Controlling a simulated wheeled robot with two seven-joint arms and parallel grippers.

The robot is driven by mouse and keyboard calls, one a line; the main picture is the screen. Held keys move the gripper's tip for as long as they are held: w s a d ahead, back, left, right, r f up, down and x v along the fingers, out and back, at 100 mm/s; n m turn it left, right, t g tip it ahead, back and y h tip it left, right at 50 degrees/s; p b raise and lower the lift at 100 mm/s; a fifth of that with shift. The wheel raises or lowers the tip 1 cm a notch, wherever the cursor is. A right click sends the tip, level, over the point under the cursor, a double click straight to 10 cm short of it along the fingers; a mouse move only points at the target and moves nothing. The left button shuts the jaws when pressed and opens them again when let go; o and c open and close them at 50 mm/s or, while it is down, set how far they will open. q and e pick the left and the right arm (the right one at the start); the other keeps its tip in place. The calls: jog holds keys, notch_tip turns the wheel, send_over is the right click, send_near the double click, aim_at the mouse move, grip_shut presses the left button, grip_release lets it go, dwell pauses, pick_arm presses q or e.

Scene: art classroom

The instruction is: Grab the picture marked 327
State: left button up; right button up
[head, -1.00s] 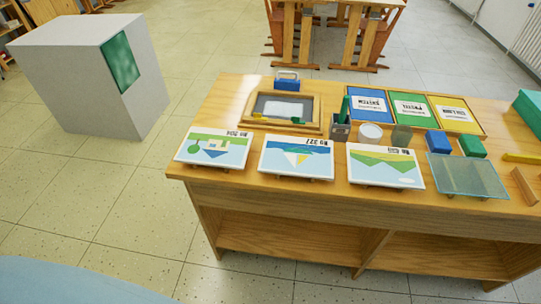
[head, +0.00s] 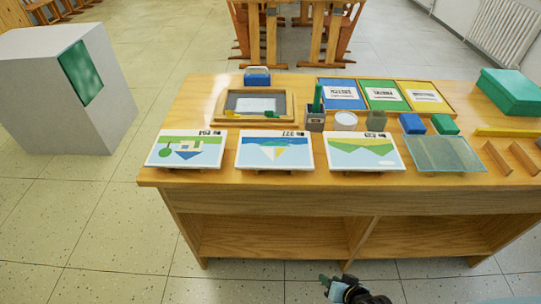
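Three white picture cards lie in a row along the near edge of the wooden table. The middle picture (head: 275,152), with a blue band, a white and yellow triangle and green, has a small label at its top right that looks like 327, though it is blurred. The left picture (head: 187,150) shows a green circle and blue triangle. The right picture (head: 363,153) shows green hills. Their labels are too small to read surely. My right gripper (head: 333,288) is low at the bottom edge, in front of the table and apart from the pictures; its opening is unclear. My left gripper is out of view.
The wooden table (head: 300,180) also holds a framed tray (head: 232,119), a pen holder (head: 315,122), a white jar (head: 346,121), a glass sheet (head: 445,154) and a green box (head: 510,92). A grey block (head: 60,100) stands left. Floor before the table is open.

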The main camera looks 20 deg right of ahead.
jog(key=w+a+r+m+t+y+b, duration=0.2)
jog(key=w+r+m+t, duration=0.2)
jog(key=w+r, duration=0.6)
jog(key=m+t+y+b, duration=0.3)
jog(key=m+t, duration=0.1)
send_near(276, 169)
jog(key=shift+m, duration=0.5)
jog(key=p+x, duration=0.1)
jog(key=x, duration=0.4)
jog(key=shift+w+d, duration=0.1)
jog(key=shift+w, duration=0.05)
jog(key=x, duration=0.4)
jog(key=shift+w+a, duration=0.4)
jog(key=shift+w, duration=0.4)
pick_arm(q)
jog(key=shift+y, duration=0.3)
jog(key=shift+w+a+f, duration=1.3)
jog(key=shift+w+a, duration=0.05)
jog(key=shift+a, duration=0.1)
pick_arm(e)
grip_shut()
